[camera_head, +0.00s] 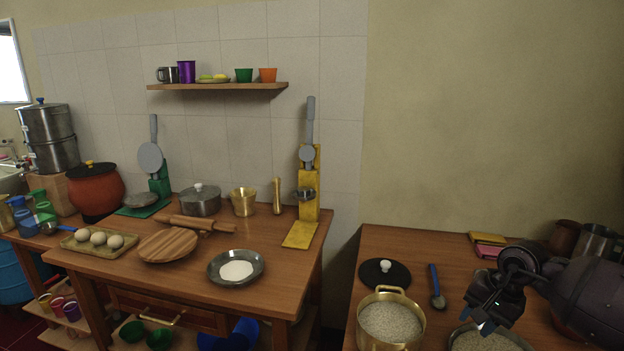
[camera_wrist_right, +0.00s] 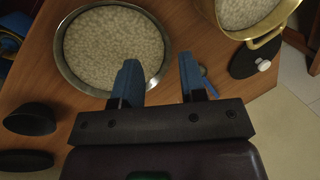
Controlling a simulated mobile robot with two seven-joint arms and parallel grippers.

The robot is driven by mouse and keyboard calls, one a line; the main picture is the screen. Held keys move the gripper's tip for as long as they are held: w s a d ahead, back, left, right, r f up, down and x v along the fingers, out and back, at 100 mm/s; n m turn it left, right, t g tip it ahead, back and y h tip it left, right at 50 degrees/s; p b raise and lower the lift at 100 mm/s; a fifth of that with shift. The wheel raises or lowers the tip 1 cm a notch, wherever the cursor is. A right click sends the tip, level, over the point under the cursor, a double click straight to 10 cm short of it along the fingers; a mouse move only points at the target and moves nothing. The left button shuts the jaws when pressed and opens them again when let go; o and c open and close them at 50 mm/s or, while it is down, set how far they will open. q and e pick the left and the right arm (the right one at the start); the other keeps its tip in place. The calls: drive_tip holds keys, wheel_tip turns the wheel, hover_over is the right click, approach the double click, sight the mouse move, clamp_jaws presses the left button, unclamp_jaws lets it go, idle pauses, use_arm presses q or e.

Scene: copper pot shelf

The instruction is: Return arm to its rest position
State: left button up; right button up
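My right arm comes in from the right edge in the head view. The bowl (camera_wrist_right: 64,58) lies below and beside the fingers there. My left gripper is not in view.
A brass pot of grains (camera_head: 413,300), black lid (camera_head: 372,273) and blue-handled spoon (camera_head: 436,287) are left of the gripper. Metal and brown cups (camera_head: 598,242) stand behind my arm.

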drive_tip(key=a+r+m+t+y, duration=0.55)
drive_tip(key=a+m, duration=0.25)
drive_tip(key=m, duration=0.4)
drive_tip(key=a+r+m+t+y, duration=0.4)
drive_tip(key=a+r+m+y, duration=0.3)
drive_tip(key=m, duration=0.5)
drive_tip(key=s+d+f+m+t+h, duration=0.25)
drive_tip(key=f+m+h, duration=0.2)
drive_tip(key=m, duration=0.55)
drive_tip(key=s+d+f+m+t+h+p, duration=0.1)
drive_tip(key=s+f+m+h, duration=0.3)
drive_tip(key=m, duration=0.5)
drive_tip(key=s+d+f+m+t+h, duration=0.1)
drive_tip(key=f+m+t+h, duration=0.1)
drive_tip(key=f+m, duration=0.6)
drive_tip(key=s+d+f+m+g+h, duration=0.1)
drive_tip(key=s+f+m, duration=0.3)
drive_tip(key=s, duration=0.4)
drive_tip(key=s+d+f+m+g+h, duration=0.1)
drive_tip(key=s+f+m+g+h, duration=0.1)
drive_tip(key=s+f, duration=0.3)
drive_tip(key=s+d+f+m+g+h+p, duration=0.1)
drive_tip(key=s+f+m, duration=0.3)
drive_tip(key=s, duration=0.7)
drive_tip(key=shift+s+d+f+m+g+h, duration=0.25)
drive_tip(key=shift+d+m+g+h, duration=0.2)
drive_tip(key=shift+m+g, duration=0.35)
drive_tip(key=shift+w, duration=0.1)
